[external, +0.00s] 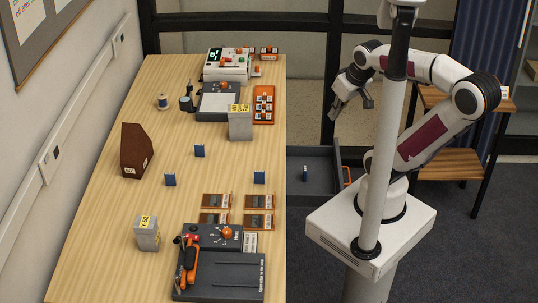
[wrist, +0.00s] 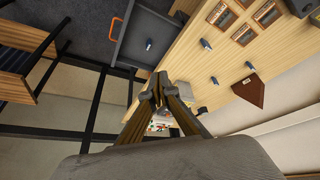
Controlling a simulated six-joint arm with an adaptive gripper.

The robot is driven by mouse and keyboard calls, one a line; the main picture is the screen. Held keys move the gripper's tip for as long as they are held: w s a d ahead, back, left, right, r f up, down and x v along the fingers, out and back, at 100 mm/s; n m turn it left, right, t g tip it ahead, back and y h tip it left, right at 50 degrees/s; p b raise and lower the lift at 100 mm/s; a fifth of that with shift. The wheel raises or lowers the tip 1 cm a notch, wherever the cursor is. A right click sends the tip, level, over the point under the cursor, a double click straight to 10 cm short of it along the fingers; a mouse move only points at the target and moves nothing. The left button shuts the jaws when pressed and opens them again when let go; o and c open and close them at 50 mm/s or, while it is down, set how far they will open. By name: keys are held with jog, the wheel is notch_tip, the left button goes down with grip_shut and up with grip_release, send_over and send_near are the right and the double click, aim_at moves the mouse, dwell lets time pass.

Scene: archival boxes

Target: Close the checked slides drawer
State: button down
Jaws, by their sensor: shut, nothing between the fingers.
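The dark grey drawer (external: 322,160) stands pulled out from the right side of the table in the external view. It has an orange handle (external: 347,176) on its outer end, partly hidden behind my arm. A small blue slide (external: 305,173) stands inside it. The wrist view shows the drawer (wrist: 132,52) at the top, with its orange handle (wrist: 114,28) and the blue slide (wrist: 149,44). My gripper (external: 352,103) is up in the air, above and beyond the drawer, touching nothing. In the wrist view my gripper (wrist: 160,85) is shut and empty.
The wooden table (external: 110,210) holds several blue slides, framed slides, grey boxes, a brown box (external: 136,150) and devices. A wooden shelf stand (external: 450,162) is at the right. A dark frame (external: 328,60) runs behind. Floor beyond the drawer is partly clear.

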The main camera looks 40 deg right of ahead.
jog(key=w+d+f+m+y, duration=0.1)
jog(key=w+d+f+m, duration=0.2)
jog(key=d+f+m, duration=0.5)
jog(key=w+d+f+m+g+y, duration=0.1)
jog(key=w+d+f+m, duration=0.2)
jog(key=d+f+m, duration=0.6)
jog(key=w+d+f+m+y, duration=0.1)
jog(key=w+d+f+m, duration=0.2)
jog(key=d+f+m, duration=0.6)
jog(key=d, duration=0.6)
jog(key=shift+w+d+f+g+y, duration=0.3)
jog(key=shift+d+f+g, duration=0.1)
jog(key=shift+f, duration=0.1)
jog(key=w+a+f, duration=0.5)
jog(key=f, duration=0.4)
jog(key=shift+w+a, duration=0.25)
dwell(0.3)
jog(key=shift+w+a, duration=0.1)
dwell(0.3)
